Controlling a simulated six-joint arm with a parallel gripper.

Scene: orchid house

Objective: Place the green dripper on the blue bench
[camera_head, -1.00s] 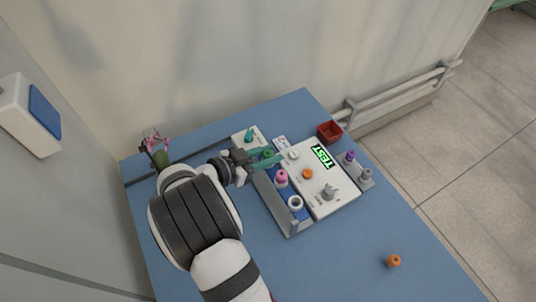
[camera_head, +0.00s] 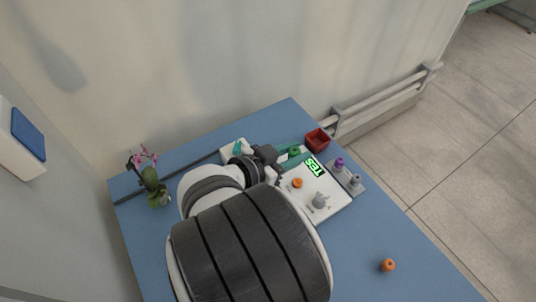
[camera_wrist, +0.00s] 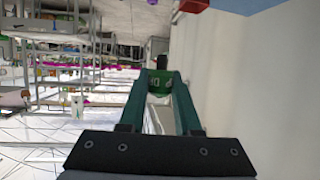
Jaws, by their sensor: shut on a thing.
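The green dripper (camera_head: 294,151) is between the green fingertips of my gripper (camera_head: 290,156), beyond the white panel's far edge. In the wrist view my gripper (camera_wrist: 163,90) is shut on the green dripper (camera_wrist: 160,78), which has a dark tip. The dripper appears held above the bench, but its exact height is hard to tell. The blue bench (camera_head: 420,262) fills the lower middle of the head view. My arm covers much of its left and centre.
A white panel with a green display (camera_head: 315,168) and orange knob (camera_head: 297,183) is close by. A red box (camera_head: 317,139), a grey holder with a purple dripper (camera_head: 339,163), an orange dripper (camera_head: 388,265) and an orchid (camera_head: 150,175) stand around. The bench's front right is mostly clear.

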